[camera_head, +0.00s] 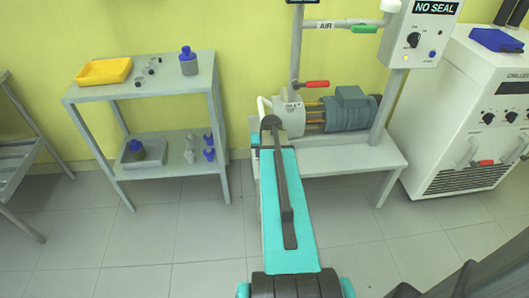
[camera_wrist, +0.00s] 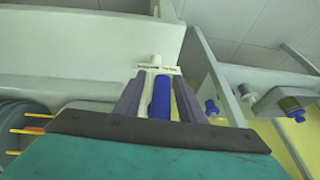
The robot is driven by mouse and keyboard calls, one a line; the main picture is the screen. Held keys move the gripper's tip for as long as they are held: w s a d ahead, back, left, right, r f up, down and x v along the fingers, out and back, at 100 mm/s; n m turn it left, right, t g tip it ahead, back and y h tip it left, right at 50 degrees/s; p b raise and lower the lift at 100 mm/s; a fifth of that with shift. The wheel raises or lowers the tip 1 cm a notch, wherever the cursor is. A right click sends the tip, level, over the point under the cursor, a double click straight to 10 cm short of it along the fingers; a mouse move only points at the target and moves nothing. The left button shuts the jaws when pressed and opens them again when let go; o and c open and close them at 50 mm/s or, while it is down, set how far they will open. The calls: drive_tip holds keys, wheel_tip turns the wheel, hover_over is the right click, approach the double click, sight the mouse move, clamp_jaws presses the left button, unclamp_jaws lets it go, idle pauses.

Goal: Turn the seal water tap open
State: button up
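The seal water tap shows in the wrist view as a long blue handle (camera_wrist: 161,97) with a white fitting and a small label at its far end. My gripper (camera_wrist: 159,92) has its two grey fingers on either side of this handle. The fingers look open, with a pale gap left of the handle; the right finger is very close to it, and contact cannot be told. In the head view, a partly covered label (camera_head: 293,105) shows by the pump (camera_head: 347,109). My arm hides the blue handle and my gripper there.
A red-handled tap (camera_head: 317,84) sits above the pump and a green-handled tap (camera_head: 364,29) is on the AIR pipe. A control box (camera_head: 420,35) reads NO SEAL. A shelf (camera_head: 155,92) with bottles stands left, a white chiller (camera_head: 470,110) right. Floor between is clear.

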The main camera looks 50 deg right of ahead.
drive_tip(key=shift+r, duration=0.15)
drive_tip(key=p+v, duration=0.1)
drive_tip(key=v, duration=1.2)
drive_tip(key=shift+r, duration=0.35)
drive_tip(key=shift+s, duration=0.1)
drive_tip(key=shift+a, duration=0.1)
